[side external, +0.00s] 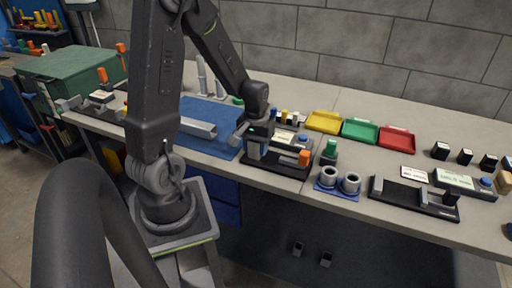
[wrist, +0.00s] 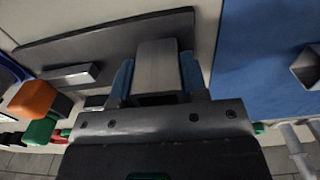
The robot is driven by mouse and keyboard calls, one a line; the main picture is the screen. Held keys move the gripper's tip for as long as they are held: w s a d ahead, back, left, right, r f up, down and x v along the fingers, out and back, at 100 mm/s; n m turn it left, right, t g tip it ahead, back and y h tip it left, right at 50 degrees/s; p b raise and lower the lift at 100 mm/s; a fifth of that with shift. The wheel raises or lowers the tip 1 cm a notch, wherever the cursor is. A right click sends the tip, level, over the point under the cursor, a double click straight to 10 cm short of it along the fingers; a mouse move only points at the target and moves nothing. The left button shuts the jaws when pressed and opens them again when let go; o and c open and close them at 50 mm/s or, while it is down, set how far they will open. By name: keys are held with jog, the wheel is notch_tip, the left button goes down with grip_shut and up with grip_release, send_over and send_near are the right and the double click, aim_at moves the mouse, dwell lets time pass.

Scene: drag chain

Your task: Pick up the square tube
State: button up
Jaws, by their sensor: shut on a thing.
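My gripper (side external: 257,138) is above the left part of a black fixture plate (side external: 290,170) at the bench's front edge. In the wrist view its two blue fingers (wrist: 156,78) are closed on opposite sides of a grey square tube (wrist: 157,58). That held tube shows as a short grey piece under the gripper in the side view (side external: 253,152). Whether it touches the plate is unclear. Another silver square tube (side external: 198,127) lies on the blue mat (side external: 212,110); its open end shows at the right of the wrist view (wrist: 309,66).
An orange-ended clamp (side external: 304,158) is on the plate, right of my gripper. A blue holder with two grey rings (side external: 338,181) and a green-topped part (side external: 330,150) stand further right. Yellow (side external: 323,122), green (side external: 360,131) and red (side external: 397,138) trays are behind.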

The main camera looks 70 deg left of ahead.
jog(key=shift+c, duration=0.6)
jog(key=shift+r, duration=0.15)
